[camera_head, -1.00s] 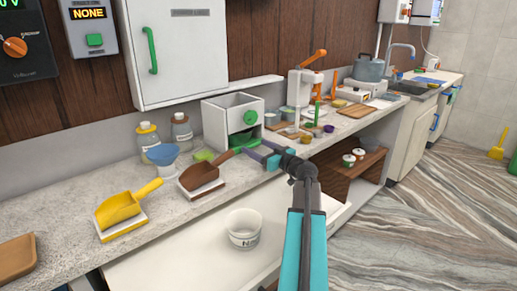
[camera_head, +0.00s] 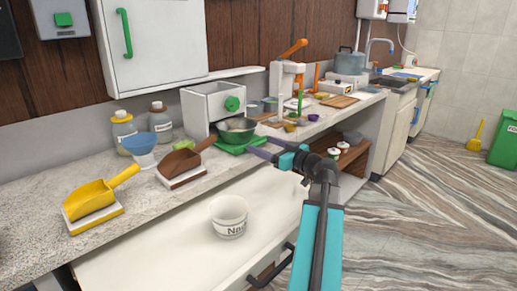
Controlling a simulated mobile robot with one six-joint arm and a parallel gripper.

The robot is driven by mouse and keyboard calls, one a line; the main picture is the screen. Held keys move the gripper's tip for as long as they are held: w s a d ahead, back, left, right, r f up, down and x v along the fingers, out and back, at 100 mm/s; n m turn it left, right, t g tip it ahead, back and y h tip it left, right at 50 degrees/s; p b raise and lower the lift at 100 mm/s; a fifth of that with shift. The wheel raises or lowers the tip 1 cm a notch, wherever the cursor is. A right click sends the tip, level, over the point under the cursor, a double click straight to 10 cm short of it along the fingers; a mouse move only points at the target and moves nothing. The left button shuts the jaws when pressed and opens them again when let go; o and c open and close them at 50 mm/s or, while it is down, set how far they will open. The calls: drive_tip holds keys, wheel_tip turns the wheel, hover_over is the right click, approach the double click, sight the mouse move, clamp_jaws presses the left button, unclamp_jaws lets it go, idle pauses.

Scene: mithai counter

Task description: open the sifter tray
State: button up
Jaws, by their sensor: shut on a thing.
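The sifter is a white box (camera_head: 203,108) with a round green knob (camera_head: 232,103) on its front, standing at the back of the counter. Its green sifter tray (camera_head: 243,147) sticks out of the front, low down, with a round grey bowl-like sieve (camera_head: 237,126) over it. My gripper (camera_head: 255,151) reaches in from the right, its purple fingers shut at the front edge of the tray. The exact grip is too small to see clearly.
A brown scoop (camera_head: 184,160), a yellow scoop (camera_head: 100,195) and a blue funnel (camera_head: 139,146) stand to the left. A white tub (camera_head: 229,216) sits lower, below the counter edge. Small bowls and an orange-handled press (camera_head: 287,75) stand to the right.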

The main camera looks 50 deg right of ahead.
drive_tip(key=shift+s+d+b, duration=0.15)
drive_tip(key=shift+s+b, duration=0.65)
drive_tip(key=shift+s, duration=1.3)
drive_tip(key=o, duration=1.2)
drive_tip(key=shift+o, duration=0.2)
